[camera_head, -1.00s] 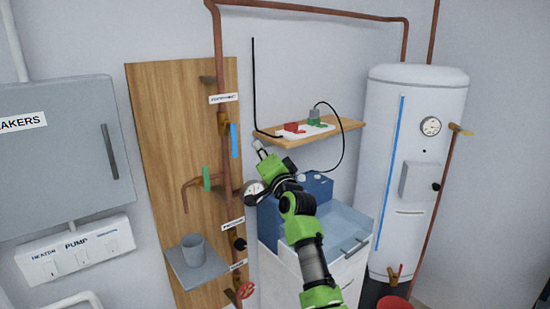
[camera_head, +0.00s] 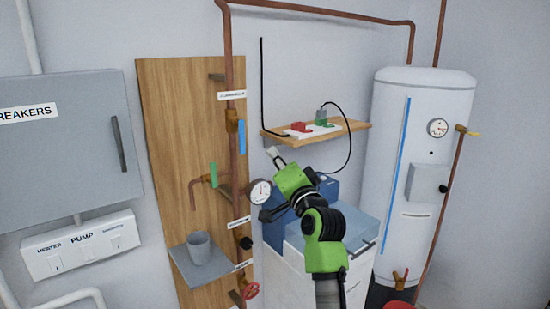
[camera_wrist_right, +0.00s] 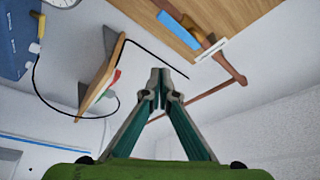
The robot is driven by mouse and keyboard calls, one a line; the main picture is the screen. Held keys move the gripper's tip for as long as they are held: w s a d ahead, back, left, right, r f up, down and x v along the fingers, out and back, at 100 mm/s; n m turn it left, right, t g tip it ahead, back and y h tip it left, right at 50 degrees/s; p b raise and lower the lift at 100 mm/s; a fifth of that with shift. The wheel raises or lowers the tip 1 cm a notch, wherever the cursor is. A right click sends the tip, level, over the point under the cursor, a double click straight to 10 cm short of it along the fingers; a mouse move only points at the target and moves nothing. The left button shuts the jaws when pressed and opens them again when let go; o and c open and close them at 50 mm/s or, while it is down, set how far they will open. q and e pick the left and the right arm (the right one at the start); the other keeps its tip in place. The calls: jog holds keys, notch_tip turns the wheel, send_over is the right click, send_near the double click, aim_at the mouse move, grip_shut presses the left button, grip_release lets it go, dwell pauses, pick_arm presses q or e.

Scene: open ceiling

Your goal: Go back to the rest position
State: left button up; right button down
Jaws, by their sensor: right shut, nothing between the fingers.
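My right arm, green and black, rises from the bottom right of the head view. Its gripper (camera_head: 272,153) is small there, in front of the wall just below the left end of the wooden shelf. In the right wrist view the gripper (camera_wrist_right: 161,78) has its two fingertips together with nothing between them. It points at the upper wall, with the shelf (camera_wrist_right: 102,77) to its left and apart from it. My left gripper is not in any view.
A wooden board (camera_head: 180,130) carries copper pipes, valves and a gauge (camera_head: 260,191). A grey cup (camera_head: 199,247) stands on a small grey shelf. A blue box (camera_head: 328,188) and cabinet stand behind my arm. A white tank (camera_head: 425,120) is at right.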

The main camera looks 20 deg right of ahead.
jog(key=shift+d, duration=0.15)
jog(key=s+a+f+n+g, duration=0.15)
jog(key=f+g, duration=0.25)
jog(key=f, duration=1.7)
jog(key=s+a+f+n+g, duration=0.1)
jog(key=a+f+n+g, duration=0.2)
jog(key=f, duration=1.8)
jog(key=s+f+n+g, duration=0.1)
jog(key=s+f+g, duration=0.1)
jog(key=s+f, duration=0.5)
jog(key=s+f+n+g, duration=0.1)
jog(key=s+f, duration=0.2)
jog(key=f, duration=0.7)
jog(key=s+f+n+g+b, duration=0.1)
jog(key=s+f+n+g, duration=0.35)
jog(key=s+f, duration=1.8)
jog(key=s+d+f+g, duration=0.1)
jog(key=s+f, duration=0.1)
jog(key=s, duration=0.8)
jog(key=s+d+f+n+g, duration=0.1)
jog(key=s+f+g, duration=0.1)
jog(key=s, duration=0.8)
jog(key=s+d+f+n+g, duration=0.1)
jog(key=s+f, duration=0.2)
jog(key=s, duration=0.8)
jog(key=shift+d+f+g+h, duration=0.2)
jog(key=shift+d+g+h, duration=0.1)
jog(key=shift+g+h, duration=0.1)
